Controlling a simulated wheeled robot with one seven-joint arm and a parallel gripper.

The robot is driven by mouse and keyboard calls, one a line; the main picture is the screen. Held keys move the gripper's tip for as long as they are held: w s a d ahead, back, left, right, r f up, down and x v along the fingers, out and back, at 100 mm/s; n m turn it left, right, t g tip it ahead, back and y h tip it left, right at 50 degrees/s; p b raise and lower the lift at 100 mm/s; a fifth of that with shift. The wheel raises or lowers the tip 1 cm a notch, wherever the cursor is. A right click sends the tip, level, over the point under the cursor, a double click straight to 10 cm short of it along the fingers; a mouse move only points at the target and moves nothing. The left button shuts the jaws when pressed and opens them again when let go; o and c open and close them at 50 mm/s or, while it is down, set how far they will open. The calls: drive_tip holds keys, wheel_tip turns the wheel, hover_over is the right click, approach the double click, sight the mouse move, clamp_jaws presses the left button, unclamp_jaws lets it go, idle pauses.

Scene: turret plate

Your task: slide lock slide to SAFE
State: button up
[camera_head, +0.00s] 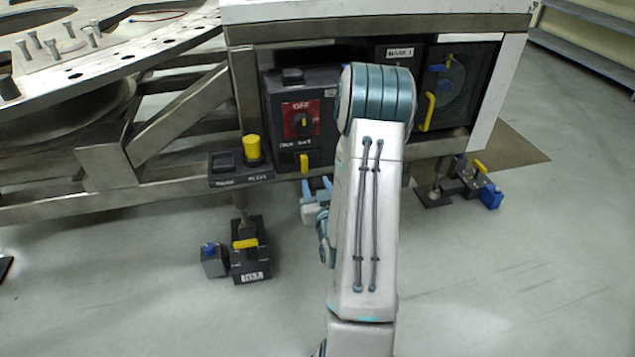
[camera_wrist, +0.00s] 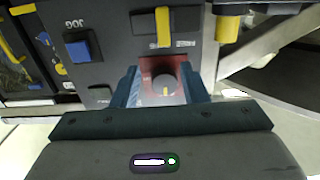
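The yellow lock slide (camera_head: 304,162) stands upright on the lower front of the dark control box, below the red OFF plate. Two small white labels sit above it; it is nearer the right one, but I cannot read them surely. In the wrist view the panel looks upside down, and the slide (camera_wrist: 162,27) is at top centre. My gripper (camera_head: 317,190) is below and in front of the box, partly hidden by my arm. In the wrist view its teal fingers (camera_wrist: 160,78) are apart and empty, framing the dark knob with a gap on both sides.
The dark knob (camera_head: 303,122) is on the red plate above the slide. A blue JOG button (camera_wrist: 78,46) is beside it in the wrist view. A yellow plunger (camera_head: 251,148) stands left of the box. Steel beams surround the box; open floor lies in front.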

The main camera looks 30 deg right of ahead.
drive_tip(key=shift+s+a+p, duration=0.15)
drive_tip(key=shift+s+p, duration=0.15)
drive_tip(key=shift+s, duration=0.15)
idle(0.3)
drive_tip(key=a+r+n+g+y+p, duration=0.1)
drive_tip(key=a+r+g+p, duration=0.1)
drive_tip(key=a+r+p, duration=0.35)
drive_tip(key=w+a+r+n+g+y+p, duration=0.1)
drive_tip(key=a+r+g+y+p, duration=0.1)
drive_tip(key=r+p, duration=0.6)
drive_tip(key=a+r+n+g+y+p, duration=0.1)
drive_tip(key=a+r+g+p, duration=0.25)
drive_tip(key=r, duration=0.55)
drive_tip(key=s+a+r+g+p, duration=0.2)
drive_tip(key=s+a+r+p, duration=0.2)
drive_tip(key=s+r+p, duration=0.1)
drive_tip(key=s+a+r+g+y+p, duration=0.1)
drive_tip(key=s+a+r+g+p, duration=0.1)
drive_tip(key=s+a+r+p, duration=0.2)
drive_tip(key=s+a+r+n+g+y+p, duration=0.1)
drive_tip(key=s+a+r+p, duration=0.3)
drive_tip(key=s+r, duration=0.6)
wheel_tip(320, 180, up, 4)
drive_tip(key=shift+f+g+p, duration=0.15)
drive_tip(key=shift+g+p, duration=0.6)
drive_tip(key=shift+p, duration=0.3)
drive_tip(key=shift+d, duration=0.15)
